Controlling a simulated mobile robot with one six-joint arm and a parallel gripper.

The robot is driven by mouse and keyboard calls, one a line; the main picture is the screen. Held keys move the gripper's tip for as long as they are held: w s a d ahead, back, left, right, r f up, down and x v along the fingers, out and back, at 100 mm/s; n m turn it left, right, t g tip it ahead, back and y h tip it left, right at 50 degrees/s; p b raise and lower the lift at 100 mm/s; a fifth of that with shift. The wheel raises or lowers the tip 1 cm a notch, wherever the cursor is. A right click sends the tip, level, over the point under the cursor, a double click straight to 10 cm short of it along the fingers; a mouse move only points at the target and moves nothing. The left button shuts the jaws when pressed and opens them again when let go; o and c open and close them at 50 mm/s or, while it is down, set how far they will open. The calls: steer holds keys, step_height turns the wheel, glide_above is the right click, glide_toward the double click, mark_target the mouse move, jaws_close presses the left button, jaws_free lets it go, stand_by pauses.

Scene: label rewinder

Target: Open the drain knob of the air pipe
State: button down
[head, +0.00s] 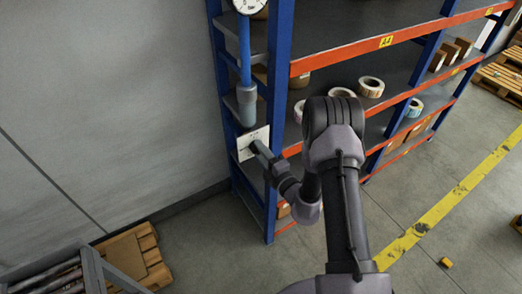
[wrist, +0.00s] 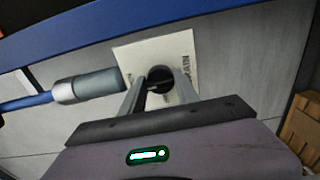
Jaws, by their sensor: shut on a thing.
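The drain knob (wrist: 160,78) is a black round knob in front of a white plate marked "DRAIN" (wrist: 181,44) in the wrist view. My gripper (wrist: 157,84) has its two grey fingers on either side of the knob and is shut on it. In the head view my gripper (head: 258,148) reaches the white plate (head: 245,152) on the blue rack post, and the knob is mostly hidden there. The air pipe (head: 245,50) is blue and runs down to a grey cylinder (head: 247,104) just above the plate. The cylinder also shows left of the knob in the wrist view (wrist: 97,85).
A round gauge (head: 249,4) sits at the top of the pipe. The blue and orange shelf rack (head: 281,100) stands close to my arm, with label rolls (head: 371,87) on it. Wooden pallets (head: 140,262) lie at lower left. The floor between them and the rack is clear.

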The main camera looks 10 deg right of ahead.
stand_by(0.4)
steer(key=c, duration=0.9)
jaws_free()
steer(key=shift+s, duration=0.1)
steer(key=v, duration=1.7)
steer(key=shift+s, duration=0.1)
